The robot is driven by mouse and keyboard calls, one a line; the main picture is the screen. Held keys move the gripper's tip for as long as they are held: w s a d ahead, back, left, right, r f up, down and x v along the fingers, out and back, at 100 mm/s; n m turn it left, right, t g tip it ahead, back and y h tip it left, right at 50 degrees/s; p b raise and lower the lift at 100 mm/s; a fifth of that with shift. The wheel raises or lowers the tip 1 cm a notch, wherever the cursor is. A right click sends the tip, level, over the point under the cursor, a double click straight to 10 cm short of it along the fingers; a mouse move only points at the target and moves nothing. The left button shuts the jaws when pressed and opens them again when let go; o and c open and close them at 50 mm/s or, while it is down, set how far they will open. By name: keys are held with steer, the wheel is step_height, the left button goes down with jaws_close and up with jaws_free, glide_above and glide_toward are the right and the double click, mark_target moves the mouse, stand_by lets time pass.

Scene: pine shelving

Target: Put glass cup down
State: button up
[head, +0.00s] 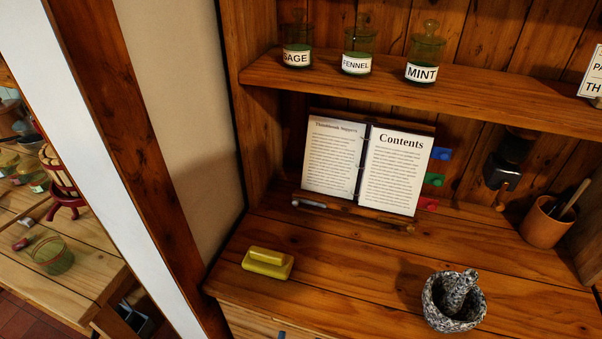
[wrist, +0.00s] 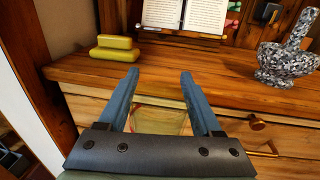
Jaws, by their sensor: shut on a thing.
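My gripper (wrist: 160,80) shows in the wrist view with its two blue fingers set apart. Between them is a clear, faintly green-tinted glass cup (wrist: 158,121), hard to make out against the drawer fronts behind it. The fingers are shut on this cup. It is in front of the wooden counter (wrist: 150,66), apart from the counter top as far as I can tell. In the head view, only a small blue bit shows at the bottom edge, and the held cup cannot be made out. Another green-tinted glass vessel (head: 52,256) stands on a separate pine table at the left.
On the counter are a yellow butter dish (head: 267,262) at left, a speckled mortar and pestle (head: 455,302) at right, and an open recipe book (head: 366,167) behind. A terracotta pot (head: 546,223) stands far right. Labelled jars (head: 425,60) line the shelf above. The counter's middle is clear.

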steer(key=f+y, duration=0.1)
steer(key=s+f+n+y, duration=0.1)
steer(key=f+n+y, duration=0.1)
steer(key=f, duration=0.1)
steer(key=shift+s+d, duration=0.3)
steer(key=shift+d, duration=0.05)
steer(key=shift+a, duration=0.1)
